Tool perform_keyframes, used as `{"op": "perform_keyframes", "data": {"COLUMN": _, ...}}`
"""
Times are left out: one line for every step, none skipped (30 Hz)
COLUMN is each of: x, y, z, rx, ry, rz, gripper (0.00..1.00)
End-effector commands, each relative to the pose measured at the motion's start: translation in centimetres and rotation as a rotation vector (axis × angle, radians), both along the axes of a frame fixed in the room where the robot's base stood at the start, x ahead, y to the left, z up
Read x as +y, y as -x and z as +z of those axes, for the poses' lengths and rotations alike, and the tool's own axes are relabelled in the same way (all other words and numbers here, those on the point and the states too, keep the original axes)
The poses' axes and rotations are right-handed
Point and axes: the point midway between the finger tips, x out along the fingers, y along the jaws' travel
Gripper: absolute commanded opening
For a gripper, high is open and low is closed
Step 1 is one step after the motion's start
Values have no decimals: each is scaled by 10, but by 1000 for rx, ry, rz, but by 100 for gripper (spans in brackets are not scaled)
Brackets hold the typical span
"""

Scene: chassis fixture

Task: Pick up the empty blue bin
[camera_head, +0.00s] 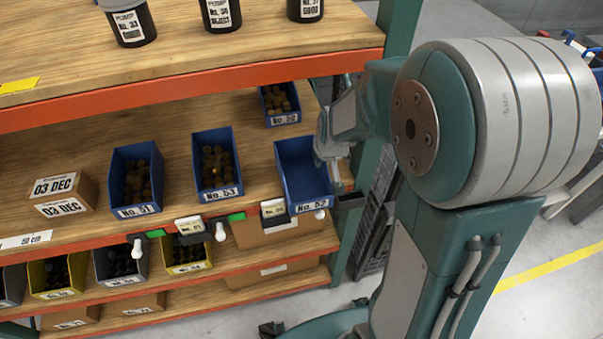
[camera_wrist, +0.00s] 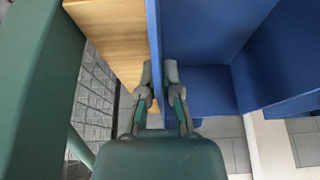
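The empty blue bin (camera_head: 301,167), labelled No. 52, is at the right end of the middle shelf (camera_head: 90,135). Its front juts out past the shelf's front edge, and its inside looks bare. My gripper (camera_head: 331,163) is at the bin's right side wall. In the wrist view, my gripper (camera_wrist: 158,73) has one finger on each side of the thin blue wall (camera_wrist: 155,35), with the wall filling the gap between the fingertips. The bin's bare blue inside (camera_wrist: 205,85) is to the right of the fingers. The bin's underside is hidden.
Blue bins No. 51 (camera_head: 136,180) and No. 53 (camera_head: 217,165) with brown parts stand to the left, and a small filled bin (camera_head: 280,103) behind. A green post (camera_head: 358,215) is close on the right. Lower shelves hold yellow and grey bins. Open floor (camera_head: 540,290) lies right.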

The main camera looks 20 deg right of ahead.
Motion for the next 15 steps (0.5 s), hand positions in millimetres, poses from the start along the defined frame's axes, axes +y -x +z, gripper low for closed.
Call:
{"op": "perform_keyframes", "data": {"x": 0, "y": 0, "z": 0, "rx": 0, "ry": 0, "rz": 0, "gripper": 0}}
{"op": "perform_keyframes", "data": {"x": 0, "y": 0, "z": 0, "rx": 0, "ry": 0, "rz": 0, "gripper": 0}}
{"op": "perform_keyframes", "data": {"x": 0, "y": 0, "z": 0, "rx": 0, "ry": 0, "rz": 0, "gripper": 0}}
{"op": "perform_keyframes", "data": {"x": 0, "y": 0, "z": 0, "rx": 1, "ry": 0, "rz": 0, "gripper": 0}}
{"op": "perform_keyframes", "data": {"x": 0, "y": 0, "z": 0, "rx": 1, "ry": 0, "rz": 0, "gripper": 0}}
{"op": "perform_keyframes", "data": {"x": 0, "y": 0, "z": 0, "rx": 1, "ry": 0, "rz": 0, "gripper": 0}}
{"op": "perform_keyframes", "data": {"x": 0, "y": 0, "z": 0, "rx": 1, "ry": 0, "rz": 0, "gripper": 0}}
{"op": "perform_keyframes", "data": {"x": 0, "y": 0, "z": 1, "rx": 0, "ry": 0, "rz": 0, "gripper": 0}}
{"op": "perform_keyframes", "data": {"x": 0, "y": 0, "z": 2, "rx": 0, "ry": 0, "rz": 0, "gripper": 0}}
{"op": "perform_keyframes", "data": {"x": 0, "y": 0, "z": 4, "rx": -1, "ry": 0, "rz": 0, "gripper": 0}}
{"op": "perform_keyframes", "data": {"x": 0, "y": 0, "z": 6, "rx": -2, "ry": 0, "rz": 1, "gripper": 0}}
{"op": "perform_keyframes", "data": {"x": 0, "y": -1, "z": 9, "rx": -2, "ry": 0, "rz": 1, "gripper": 0}}
{"op": "perform_keyframes", "data": {"x": 0, "y": -1, "z": 12, "rx": -2, "ry": 0, "rz": 1, "gripper": 0}}
{"op": "perform_keyframes", "data": {"x": 0, "y": -1, "z": 16, "rx": -4, "ry": 1, "rz": 2, "gripper": 0}}
{"op": "perform_keyframes", "data": {"x": 0, "y": -1, "z": 22, "rx": -5, "ry": 1, "rz": 2, "gripper": 0}}
